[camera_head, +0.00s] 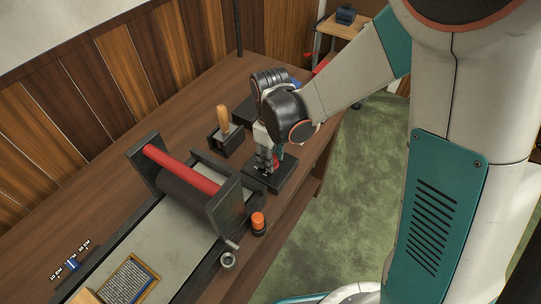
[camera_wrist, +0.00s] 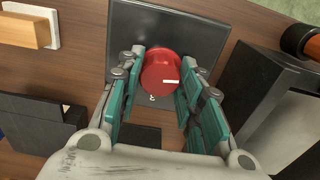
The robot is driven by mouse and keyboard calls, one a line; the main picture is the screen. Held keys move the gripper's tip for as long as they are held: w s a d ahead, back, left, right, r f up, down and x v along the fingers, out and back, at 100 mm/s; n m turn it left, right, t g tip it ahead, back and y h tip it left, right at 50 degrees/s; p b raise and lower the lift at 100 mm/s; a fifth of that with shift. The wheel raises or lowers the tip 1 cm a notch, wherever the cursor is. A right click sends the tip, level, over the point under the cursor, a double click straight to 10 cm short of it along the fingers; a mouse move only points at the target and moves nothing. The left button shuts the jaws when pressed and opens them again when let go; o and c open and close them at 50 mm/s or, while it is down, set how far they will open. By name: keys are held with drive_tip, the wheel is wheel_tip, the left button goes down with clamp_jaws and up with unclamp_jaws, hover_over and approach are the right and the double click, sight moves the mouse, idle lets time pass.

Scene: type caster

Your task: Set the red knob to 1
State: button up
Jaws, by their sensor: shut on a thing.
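The red knob (camera_wrist: 161,72) is round, with a white pointer line on its top that points right in the wrist view. It sits on a dark square base plate (camera_wrist: 205,35), and a small white mark, too small to read surely, shows on the plate just below the knob. My gripper (camera_wrist: 162,76) has its teal fingers on both sides of the knob, shut on it. In the head view my gripper (camera_head: 267,160) reaches down to the base plate (camera_head: 284,182) near the table's right edge. Only a bit of the red knob (camera_head: 277,161) shows there; the fingers hide the rest.
A press with a red bar (camera_head: 181,168) stands left of the plate. A wooden-handled tool (camera_head: 222,117) stands in a black holder behind it. Bare wooden table (camera_head: 120,170) lies at the left.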

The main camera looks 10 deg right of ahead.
drive_tip(key=o, duration=1.1)
drive_tip(key=shift+c, duration=0.2)
wheel_tip(320, 180, up, 8)
drive_tip(key=shift+f, duration=0.25)
